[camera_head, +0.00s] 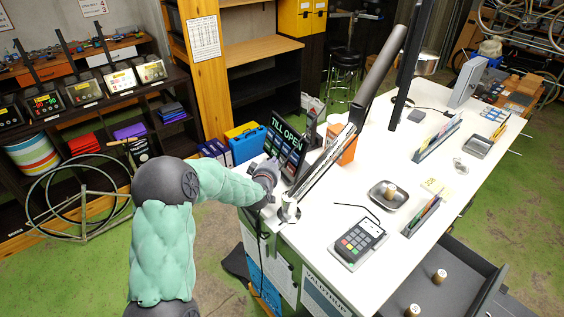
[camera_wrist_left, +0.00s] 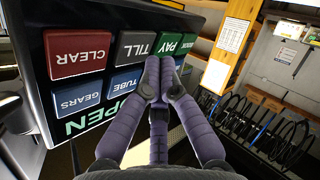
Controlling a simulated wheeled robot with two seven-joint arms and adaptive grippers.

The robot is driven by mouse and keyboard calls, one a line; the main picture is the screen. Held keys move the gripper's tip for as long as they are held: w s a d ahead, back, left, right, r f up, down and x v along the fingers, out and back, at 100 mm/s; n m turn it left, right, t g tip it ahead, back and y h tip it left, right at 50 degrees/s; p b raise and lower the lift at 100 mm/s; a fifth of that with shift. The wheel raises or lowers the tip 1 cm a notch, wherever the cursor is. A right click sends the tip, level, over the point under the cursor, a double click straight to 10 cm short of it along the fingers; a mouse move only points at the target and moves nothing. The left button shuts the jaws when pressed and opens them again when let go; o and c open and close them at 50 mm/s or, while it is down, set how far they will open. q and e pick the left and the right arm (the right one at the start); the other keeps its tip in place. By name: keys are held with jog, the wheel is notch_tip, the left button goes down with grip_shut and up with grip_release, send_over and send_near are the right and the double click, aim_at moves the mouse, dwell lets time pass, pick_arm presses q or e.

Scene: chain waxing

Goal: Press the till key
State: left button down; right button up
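The till screen (camera_head: 284,146) stands at the desk's left end and reads "TILL OPEN". In the left wrist view it appears upside down, with the grey TILL key (camera_wrist_left: 136,45) between the red CLEAR key (camera_wrist_left: 80,52) and green PAY key (camera_wrist_left: 175,43). Blue TUBE and GEARS keys sit in the adjoining row. My left gripper (camera_head: 267,171) is at the screen. Its purple fingertips (camera_wrist_left: 157,72) are together with nothing between them, overlapping the area by the TILL and PAY keys. Whether they touch the screen I cannot tell. My right gripper is not in view.
A card terminal (camera_head: 359,240) and a dark dish (camera_head: 388,194) lie on the white desk (camera_head: 330,205). A dark open drawer (camera_head: 462,290) is at the lower right. A blue case (camera_head: 246,141) is left of the screen.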

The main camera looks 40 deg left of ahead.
pick_arm(q)
jog(key=shift+s+a+r+b, duration=0.25)
jog(key=shift+s+a+b, duration=0.05)
jog(key=shift+s, duration=0.4)
jog(key=shift+s+a+r+b, duration=0.25)
jog(key=shift+s+a, duration=0.1)
jog(key=shift+s, duration=0.4)
jog(key=shift+s+a+r+b, duration=0.2)
jog(key=shift+s+a+b, duration=0.1)
jog(key=shift+s, duration=0.4)
